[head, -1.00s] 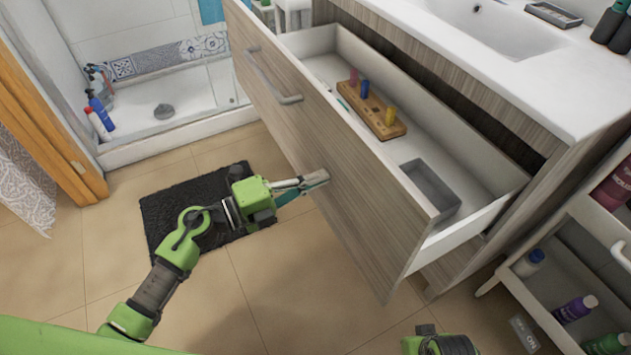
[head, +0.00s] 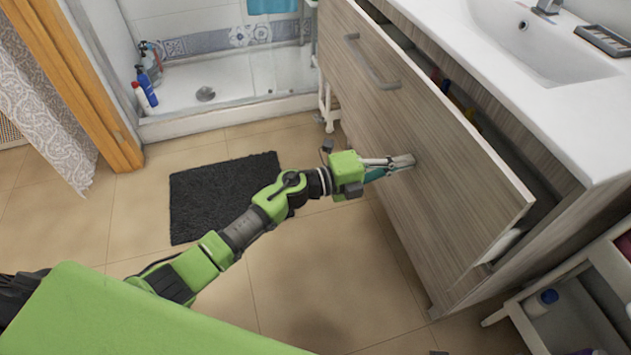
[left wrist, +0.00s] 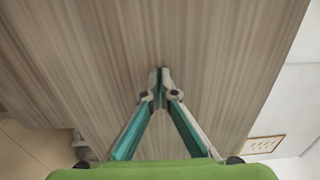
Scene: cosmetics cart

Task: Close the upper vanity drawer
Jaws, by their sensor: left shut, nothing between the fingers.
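The upper vanity drawer (head: 440,135) has a wood-grain front with a metal bar handle (head: 372,62) near its upper left. My right gripper is not in view.
The white countertop with a basin (head: 545,45) is above the drawer. A white cart (head: 560,310) stands close at the lower right. A dark mat (head: 220,195) lies on the tiled floor near my left arm. A shower tray (head: 215,105) is behind.

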